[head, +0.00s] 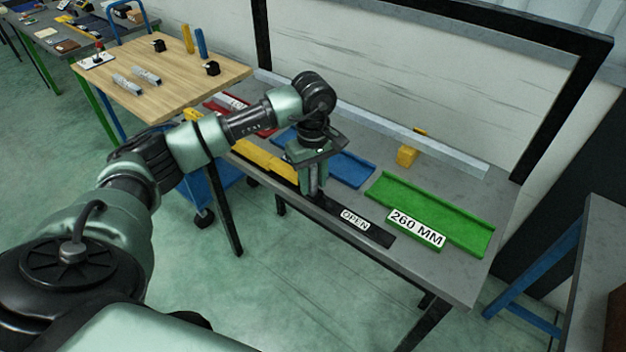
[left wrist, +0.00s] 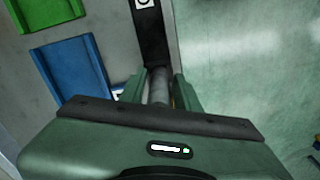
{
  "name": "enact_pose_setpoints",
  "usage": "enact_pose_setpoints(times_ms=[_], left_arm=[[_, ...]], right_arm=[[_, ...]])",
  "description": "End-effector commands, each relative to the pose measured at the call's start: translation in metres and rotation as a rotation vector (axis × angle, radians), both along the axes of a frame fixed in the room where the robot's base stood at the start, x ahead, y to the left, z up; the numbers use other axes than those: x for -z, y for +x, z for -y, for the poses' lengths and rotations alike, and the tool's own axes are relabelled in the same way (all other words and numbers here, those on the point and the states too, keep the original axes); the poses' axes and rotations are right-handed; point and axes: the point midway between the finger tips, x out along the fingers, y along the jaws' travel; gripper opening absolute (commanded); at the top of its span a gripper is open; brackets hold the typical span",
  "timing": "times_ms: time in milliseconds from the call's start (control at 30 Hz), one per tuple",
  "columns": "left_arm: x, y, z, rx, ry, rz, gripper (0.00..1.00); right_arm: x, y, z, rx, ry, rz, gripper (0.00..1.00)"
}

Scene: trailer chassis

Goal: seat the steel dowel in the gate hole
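My left gripper (head: 313,192) points down over the front edge of the grey bench, at the black gate strip (head: 375,233) marked OPEN. In the left wrist view its fingers (left wrist: 160,88) stand on both sides of a grey steel dowel (left wrist: 158,86) and appear closed on it. The black strip also shows in that view (left wrist: 152,42), beyond the dowel. The gate hole cannot be made out, and the dowel's lower end is hidden. I cannot tell whether it is in a hole or above the strip. My right gripper is not in view.
A green tray (head: 440,205) with a 260 MM label lies right of the gripper, and a blue tray (head: 350,168) lies behind it. A yellow block (head: 407,156) sits near the back rail (head: 440,150).

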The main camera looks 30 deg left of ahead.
Motion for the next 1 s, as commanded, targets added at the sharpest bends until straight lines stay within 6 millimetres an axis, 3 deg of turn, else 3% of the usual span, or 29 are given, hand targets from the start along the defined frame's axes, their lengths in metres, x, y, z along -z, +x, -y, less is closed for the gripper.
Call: enact_pose_setpoints(times_ms=[400, 800, 1000], left_arm=[[-0.002, 0.000, 0.000, 0.000, 0.000, -0.001, 0.47], [-0.063, 0.001, 0.000, 0.000, 0.000, 0.001, 0.47], [-0.077, 0.000, 0.000, 0.001, 0.000, -0.002, 0.47]], right_arm=[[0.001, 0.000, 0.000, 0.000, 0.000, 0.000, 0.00], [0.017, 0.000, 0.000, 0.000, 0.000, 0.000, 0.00], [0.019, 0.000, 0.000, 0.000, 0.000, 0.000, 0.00]])
